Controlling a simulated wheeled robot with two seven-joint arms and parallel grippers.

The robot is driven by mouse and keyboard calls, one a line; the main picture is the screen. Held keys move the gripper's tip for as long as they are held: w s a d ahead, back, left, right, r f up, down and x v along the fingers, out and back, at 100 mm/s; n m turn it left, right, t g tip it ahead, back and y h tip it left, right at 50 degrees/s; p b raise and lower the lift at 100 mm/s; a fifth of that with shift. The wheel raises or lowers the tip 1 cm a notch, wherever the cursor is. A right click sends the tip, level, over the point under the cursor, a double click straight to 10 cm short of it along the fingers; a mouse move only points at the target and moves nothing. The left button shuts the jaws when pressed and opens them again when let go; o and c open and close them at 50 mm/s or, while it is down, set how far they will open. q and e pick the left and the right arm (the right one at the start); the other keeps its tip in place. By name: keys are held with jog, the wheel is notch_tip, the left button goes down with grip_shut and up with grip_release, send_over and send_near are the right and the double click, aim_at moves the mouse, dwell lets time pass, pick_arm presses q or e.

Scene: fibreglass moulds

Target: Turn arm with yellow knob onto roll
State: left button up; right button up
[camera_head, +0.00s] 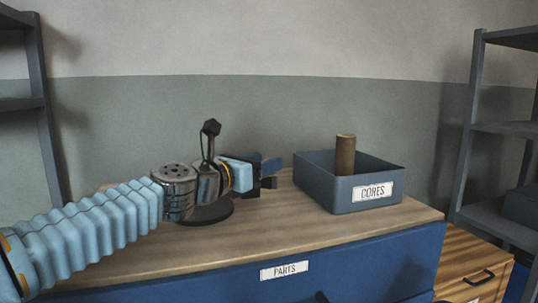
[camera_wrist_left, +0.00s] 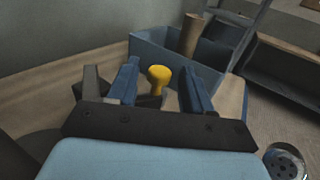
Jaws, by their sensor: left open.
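The yellow knob (camera_wrist_left: 159,77) shows in the left wrist view, between the two blue fingers of my open left gripper (camera_wrist_left: 159,70). I cannot tell whether the fingers touch it. In the head view my left gripper (camera_head: 265,168) is over the bench, in front of a stand with a dark round base (camera_head: 212,212) and a black-topped post (camera_head: 211,128). My wrist hides much of this stand. The yellow knob is hidden in the head view, and I cannot make out the arm that carries it or a roll. My right gripper is not in view.
A grey-blue bin (camera_head: 318,183) labelled CORES stands right of my left gripper, with a brown tube (camera_head: 345,155) upright in it. The wooden bench top (camera_head: 290,228) is clear in front. A blue PARTS drawer front (camera_head: 350,270) is below. Shelves stand at both sides.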

pick_arm(q)
jog(key=shift+x, duration=1.25)
grip_shut()
jog(key=shift+a+r, duration=0.1)
